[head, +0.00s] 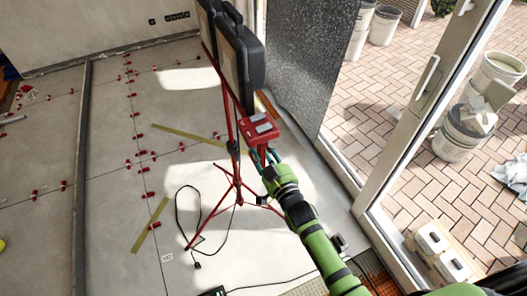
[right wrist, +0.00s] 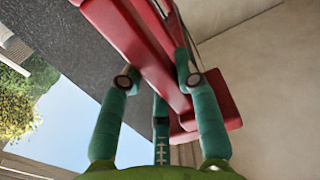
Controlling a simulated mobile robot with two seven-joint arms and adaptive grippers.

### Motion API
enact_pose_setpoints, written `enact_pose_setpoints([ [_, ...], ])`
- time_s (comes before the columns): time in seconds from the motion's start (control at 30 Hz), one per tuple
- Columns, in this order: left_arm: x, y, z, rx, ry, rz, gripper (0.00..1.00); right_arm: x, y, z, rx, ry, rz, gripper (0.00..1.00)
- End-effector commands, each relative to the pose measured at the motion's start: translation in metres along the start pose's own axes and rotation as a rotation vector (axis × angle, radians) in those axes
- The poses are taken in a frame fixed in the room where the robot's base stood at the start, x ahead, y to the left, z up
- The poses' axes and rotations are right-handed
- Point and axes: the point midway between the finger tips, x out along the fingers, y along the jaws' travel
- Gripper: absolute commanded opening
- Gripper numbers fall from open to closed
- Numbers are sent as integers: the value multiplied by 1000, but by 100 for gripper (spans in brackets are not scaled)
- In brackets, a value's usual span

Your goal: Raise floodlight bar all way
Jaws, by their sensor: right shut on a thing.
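The red floodlight bar (head: 229,84) sits on top of a red tripod stand (head: 233,180) with spread legs. Black floodlights (head: 240,55) are mounted along it, seen from behind. A red block with grey pads (head: 261,127) is at its near end. My right gripper (head: 268,157) is just below this block, shut on a red part of the bar. In the right wrist view, the teal fingers lie on either side of the red bar (right wrist: 145,50); the exact contact is partly hidden. My left gripper is not in view.
A black cable (head: 178,215) loops on the floor by the tripod feet. Red levelling clips (head: 141,154) and yellowish strips (head: 150,224) lie on the tiles. A dark panel (head: 305,60) and the glass door frame (head: 420,110) stand close on the right. Buckets (head: 457,135) are outside.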

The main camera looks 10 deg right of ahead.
Motion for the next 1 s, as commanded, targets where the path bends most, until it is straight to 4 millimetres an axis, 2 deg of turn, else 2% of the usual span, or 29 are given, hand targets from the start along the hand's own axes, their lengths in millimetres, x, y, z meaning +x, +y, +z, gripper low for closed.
enact_pose_setpoints([
  [0.03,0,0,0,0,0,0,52,3,1,-9,1,21,1,0],
  [0.2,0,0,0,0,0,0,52,3,1,-10,1,24,1,0],
  [0.23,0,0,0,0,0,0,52,4,1,-10,1,24,1,44],
  [0.27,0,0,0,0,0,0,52,4,1,-10,1,24,1,56],
  [0.67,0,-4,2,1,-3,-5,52,-2,1,-4,0,11,1,57],
  [0.77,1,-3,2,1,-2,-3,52,-13,1,-3,0,9,1,57],
  [1.0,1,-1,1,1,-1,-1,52,-63,0,-3,0,9,1,57],
])
